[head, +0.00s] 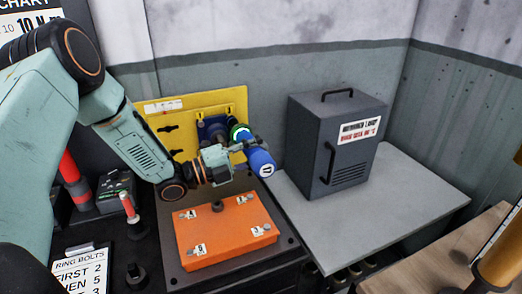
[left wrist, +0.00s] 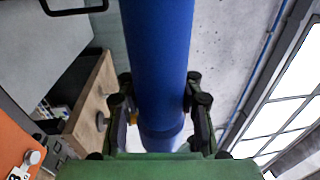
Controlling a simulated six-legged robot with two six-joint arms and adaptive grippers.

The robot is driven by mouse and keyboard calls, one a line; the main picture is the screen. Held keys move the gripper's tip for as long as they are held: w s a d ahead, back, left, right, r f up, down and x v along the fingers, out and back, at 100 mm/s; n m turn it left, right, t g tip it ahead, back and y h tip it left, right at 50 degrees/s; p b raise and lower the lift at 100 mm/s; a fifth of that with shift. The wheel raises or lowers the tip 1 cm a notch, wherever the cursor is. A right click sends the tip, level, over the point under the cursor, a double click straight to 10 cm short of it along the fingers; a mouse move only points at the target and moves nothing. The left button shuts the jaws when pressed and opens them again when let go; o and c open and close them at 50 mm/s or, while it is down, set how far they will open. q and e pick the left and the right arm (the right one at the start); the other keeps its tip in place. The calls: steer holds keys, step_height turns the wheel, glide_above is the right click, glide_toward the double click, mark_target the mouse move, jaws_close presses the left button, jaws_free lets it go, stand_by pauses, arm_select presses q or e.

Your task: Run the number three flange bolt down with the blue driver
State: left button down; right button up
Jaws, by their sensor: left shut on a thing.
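The blue driver (head: 262,163) is held in my left gripper (head: 247,147), above and behind the orange flange block. In the left wrist view the driver's blue body (left wrist: 155,65) runs between the two fingers of the left gripper (left wrist: 160,105), which are shut on it. The orange flange block (head: 226,232) lies on a dark plate, with several small bolts and white number tags on top. A corner of the block shows in the left wrist view (left wrist: 12,135). My right gripper is out of view.
A yellow panel (head: 165,125) stands behind the block. A dark grey box (head: 335,145) with handles stands on the grey tabletop (head: 400,215) to the right. A red-handled tool (head: 128,207) and a ring bolts chart (head: 80,275) are at the left. The tabletop's front is clear.

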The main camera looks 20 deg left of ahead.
arm_select(q)
steer(key=shift+w+a+r, duration=0.1)
steer(key=shift+w+a, duration=0.35)
stand_by(0.8)
steer(key=shift+w+a+r, duration=0.2)
steer(key=shift+w+a, duration=0.15)
steer(key=shift+a, duration=0.05)
stand_by(1.0)
steer(key=shift+s+d, duration=0.1)
steer(key=shift+d, duration=0.05)
steer(key=shift+s+d+f+p, duration=0.15)
steer(key=shift+s+d+p, duration=0.15)
steer(key=shift+s+d, duration=1.45)
steer(key=shift+w+f, duration=0.1)
